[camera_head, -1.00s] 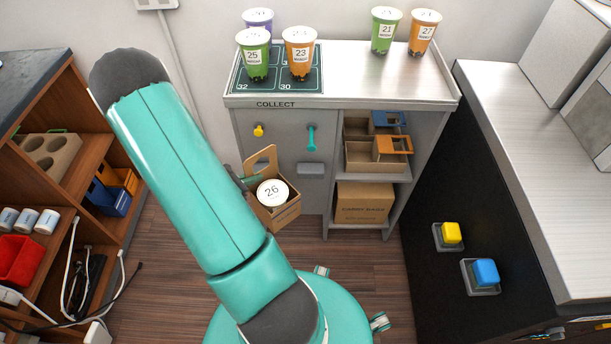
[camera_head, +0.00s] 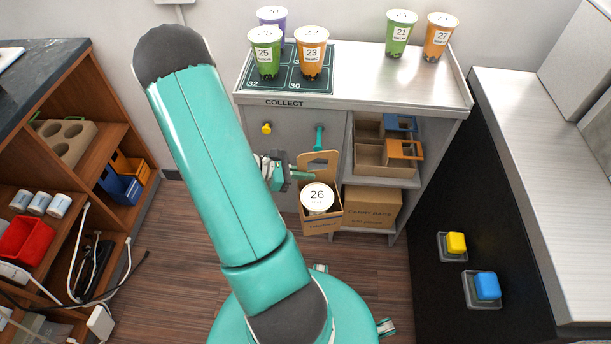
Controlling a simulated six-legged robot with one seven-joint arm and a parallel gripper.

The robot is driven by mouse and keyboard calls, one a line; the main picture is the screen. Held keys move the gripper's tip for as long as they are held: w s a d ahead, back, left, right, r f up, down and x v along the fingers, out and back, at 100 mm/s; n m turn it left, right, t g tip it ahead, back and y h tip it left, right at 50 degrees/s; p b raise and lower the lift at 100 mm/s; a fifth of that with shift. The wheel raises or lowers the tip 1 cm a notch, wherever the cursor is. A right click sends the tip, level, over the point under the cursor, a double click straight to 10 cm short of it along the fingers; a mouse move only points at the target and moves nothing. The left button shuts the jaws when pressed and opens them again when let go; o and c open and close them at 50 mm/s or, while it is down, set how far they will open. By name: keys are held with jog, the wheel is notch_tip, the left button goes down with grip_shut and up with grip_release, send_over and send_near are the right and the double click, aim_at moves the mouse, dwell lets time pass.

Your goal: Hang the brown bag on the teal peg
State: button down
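The brown bag (camera_head: 320,221) is an open cardboard carrier with a tall handle panel, and a white-lidded cup marked 26 (camera_head: 317,197) sits in it. My gripper (camera_head: 294,174) is at the left side of the handle panel, partly hidden by my arm. It appears closed on the panel's edge, and the bag hangs upright off the floor in front of the cabinet. The teal peg (camera_head: 319,136) sticks out of the cabinet front just above the handle panel. I cannot tell the depth gap between them. A yellow peg (camera_head: 267,128) is to its left.
The collect counter (camera_head: 375,85) above holds several numbered cups. Open shelves with cardboard carriers (camera_head: 370,158) and a candy bags box (camera_head: 372,207) are right of the bag. A black counter with yellow (camera_head: 456,242) and blue (camera_head: 487,285) buttons stands at right.

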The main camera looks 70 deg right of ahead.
jog(key=w+d+f, duration=0.1)
jog(key=d+f, duration=0.1)
jog(key=d, duration=0.5)
jog(key=shift+w+d+f, duration=0.25)
jog(key=shift+w+d, duration=0.1)
jog(key=shift+d, duration=0.05)
dwell(0.8)
dwell(0.5)
jog(key=c, duration=1.6)
grip_release()
jog(key=shift+w, duration=0.1)
jog(key=v, duration=1.3)
jog(key=shift+w+a+r, duration=0.1)
jog(key=shift+w+r, duration=0.05)
jog(key=shift+w, duration=0.1)
